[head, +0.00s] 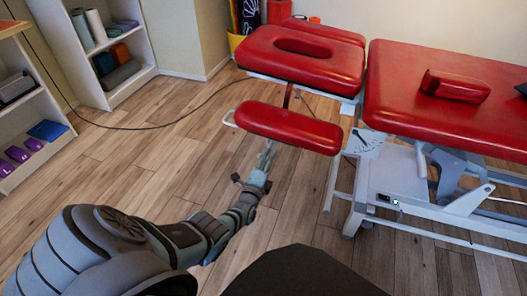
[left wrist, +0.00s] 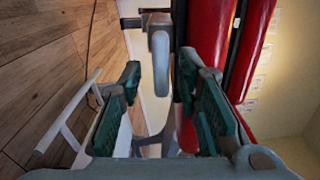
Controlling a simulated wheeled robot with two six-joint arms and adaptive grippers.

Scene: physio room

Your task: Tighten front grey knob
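A grey knob (left wrist: 159,48) with a rounded head and a flat stem shows in the left wrist view, at the top middle. My left gripper (left wrist: 161,78) is open, with one green-padded finger on each side of the knob's lower end. I cannot tell whether either finger touches it. In the head view my left gripper (head: 263,168) is just below the red armrest pad (head: 288,126) of the treatment table (head: 440,85). The knob cannot be made out there. My right gripper is not in view.
The table's white frame (head: 385,180) stands to the right. A dark cable (head: 165,127) crosses the floor. Shelves (head: 112,60) stand at the left.

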